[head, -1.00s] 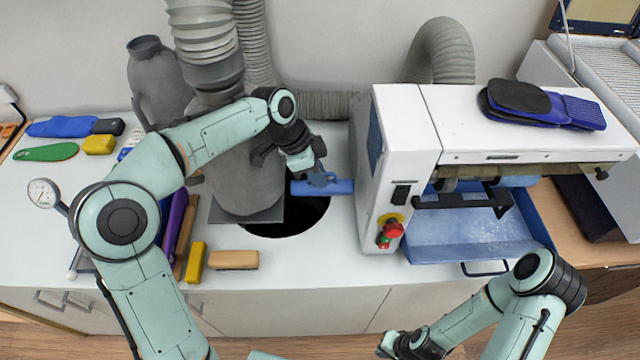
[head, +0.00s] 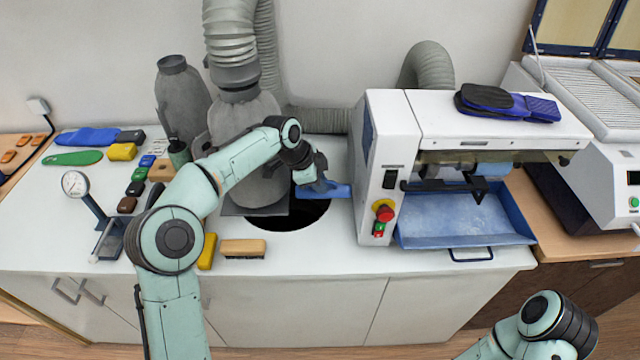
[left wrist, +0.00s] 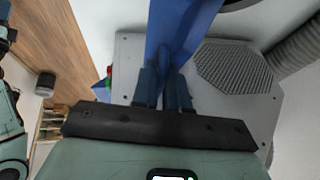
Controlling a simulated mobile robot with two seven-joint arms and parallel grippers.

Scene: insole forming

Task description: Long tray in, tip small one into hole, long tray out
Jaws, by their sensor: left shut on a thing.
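The small blue tray (head: 338,192) is in the grip of my left gripper (head: 320,182), at the right rim of the round dark hole (head: 298,215) in the white worktop. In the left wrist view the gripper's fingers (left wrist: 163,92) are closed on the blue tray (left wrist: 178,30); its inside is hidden. The long blue tray (head: 510,232) lies under the front of the white machine (head: 388,150), with pale dust on its floor and its handle at the front. My right gripper is outside the frame; only part of that arm shows at lower right.
A grey suction pipe and its plate (head: 255,210) stand at the hole's left edge. A wooden brush (head: 243,248) and a yellow block (head: 207,252) lie in front. A dial gauge (head: 75,184) stands at left. The worktop's front strip is largely clear.

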